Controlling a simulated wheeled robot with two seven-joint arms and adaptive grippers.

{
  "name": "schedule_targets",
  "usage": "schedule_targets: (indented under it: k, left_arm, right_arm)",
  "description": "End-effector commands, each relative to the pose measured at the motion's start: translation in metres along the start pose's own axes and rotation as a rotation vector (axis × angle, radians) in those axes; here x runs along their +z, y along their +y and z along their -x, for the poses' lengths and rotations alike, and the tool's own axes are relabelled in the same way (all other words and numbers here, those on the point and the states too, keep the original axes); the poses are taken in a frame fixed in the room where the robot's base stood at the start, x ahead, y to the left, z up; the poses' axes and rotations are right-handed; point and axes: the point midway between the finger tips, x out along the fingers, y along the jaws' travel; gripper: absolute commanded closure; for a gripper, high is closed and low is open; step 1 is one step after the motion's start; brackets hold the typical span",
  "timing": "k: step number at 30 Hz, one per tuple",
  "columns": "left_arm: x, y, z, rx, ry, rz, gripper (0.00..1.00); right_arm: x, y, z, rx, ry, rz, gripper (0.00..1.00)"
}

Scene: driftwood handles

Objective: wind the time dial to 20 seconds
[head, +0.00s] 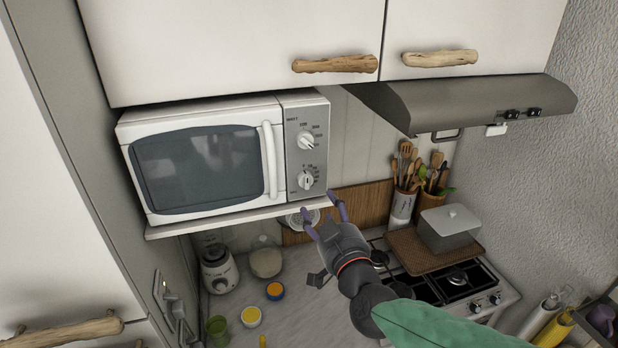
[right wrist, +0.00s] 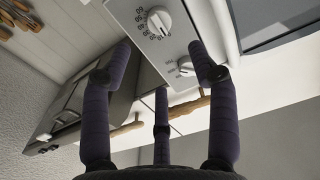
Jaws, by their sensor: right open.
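The microwave (head: 206,160) stands on a white shelf under the wall cupboards. Its time dial (head: 306,181) is the lower white knob on the grey panel (head: 294,143), and the watt dial (head: 307,141) is above it. My right gripper (head: 322,203) is open and empty, just below and right of the time dial, not touching it. In the right wrist view the time dial (right wrist: 159,22) lies ahead between the spread fingers (right wrist: 160,75), with the watt dial (right wrist: 186,67) beyond. The dial's exact setting is too small to read. My left gripper is not in view.
The shelf edge (head: 240,217) runs close under the microwave, near my right gripper. A range hood (head: 470,105) hangs to the right above the stove (head: 455,285). Utensil pots (head: 402,205) and a lidded grey pot (head: 450,229) stand behind. Bowls, jars and a blender (head: 219,270) are on the counter.

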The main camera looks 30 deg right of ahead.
Motion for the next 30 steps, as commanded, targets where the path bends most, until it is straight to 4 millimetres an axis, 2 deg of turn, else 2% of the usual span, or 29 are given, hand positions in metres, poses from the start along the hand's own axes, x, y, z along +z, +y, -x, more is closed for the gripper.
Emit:
schedule_targets:
  k: [18,24,30]
  left_arm:
    - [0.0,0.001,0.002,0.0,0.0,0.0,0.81]
    - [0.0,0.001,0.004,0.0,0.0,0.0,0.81]
    - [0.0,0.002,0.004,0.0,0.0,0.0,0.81]
  right_arm:
    - [0.001,0.0,-0.087,0.0,-0.004,0.001,0.4]
    - [0.002,0.0,-0.101,0.0,-0.003,0.0,0.4]
    - [0.001,0.0,-0.104,0.0,-0.001,0.0,0.4]
